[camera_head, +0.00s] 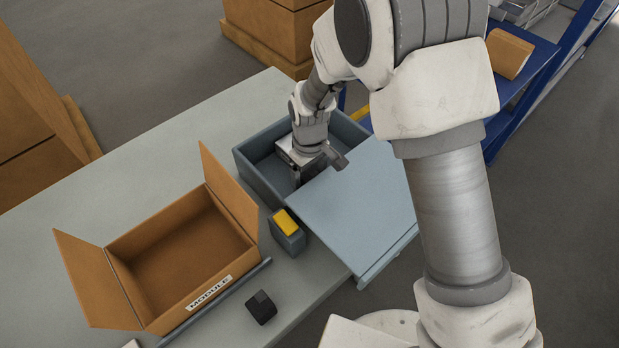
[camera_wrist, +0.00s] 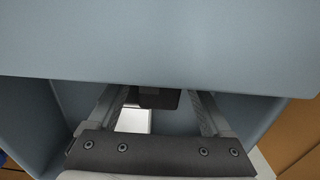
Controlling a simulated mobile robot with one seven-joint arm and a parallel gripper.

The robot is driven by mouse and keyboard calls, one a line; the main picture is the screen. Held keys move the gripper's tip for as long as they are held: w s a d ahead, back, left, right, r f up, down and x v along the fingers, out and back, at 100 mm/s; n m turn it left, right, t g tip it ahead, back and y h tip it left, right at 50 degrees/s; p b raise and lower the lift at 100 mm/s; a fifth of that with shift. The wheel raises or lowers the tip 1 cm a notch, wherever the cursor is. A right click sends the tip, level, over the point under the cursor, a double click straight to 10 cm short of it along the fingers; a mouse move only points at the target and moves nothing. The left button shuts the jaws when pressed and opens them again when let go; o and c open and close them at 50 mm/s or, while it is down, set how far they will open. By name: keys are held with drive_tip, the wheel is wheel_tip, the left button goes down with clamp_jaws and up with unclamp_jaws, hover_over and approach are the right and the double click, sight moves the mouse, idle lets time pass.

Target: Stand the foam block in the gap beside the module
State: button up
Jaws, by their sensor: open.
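My gripper (camera_head: 298,176) reaches down into a grey-blue bin (camera_head: 258,176), beside the flat panel that covers its near part. In the wrist view the two fingers (camera_wrist: 160,100) are apart. A dark piece (camera_wrist: 152,98) and a white piece (camera_wrist: 133,121) show between and below them, partly hidden by the panel and the gripper. I cannot tell which is the foam block or whether a finger touches either. An open cardboard box (camera_head: 146,243) labelled MODULE stands on the table, and its visible floor looks bare. I cannot identify the module or the gap.
The grey-blue panel (camera_head: 362,205) overhangs the table's front edge. A small blue-grey box with a yellow top (camera_head: 286,223) stands between bin and carton. A small dark block (camera_head: 261,307) lies near the front edge. The table's back left (camera_head: 150,150) is clear. The carton's flaps stand out.

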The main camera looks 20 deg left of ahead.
sight(310, 175)
wheel_tip(310, 175, up, 11)
drive_tip(key=shift+r, duration=0.1)
drive_tip(key=s+d+r+m+t+y, duration=0.1)
drive_tip(key=d+r+m+t, duration=0.35)
drive_tip(key=d+r, duration=1.2)
drive_tip(key=s+d+r+m+t+h, duration=0.1)
drive_tip(key=s+d+r+m, duration=0.2)
drive_tip(key=s+d+m, duration=0.5)
drive_tip(key=shift+s+d, duration=1.95)
drive_tip(key=shift+d, duration=1.6)
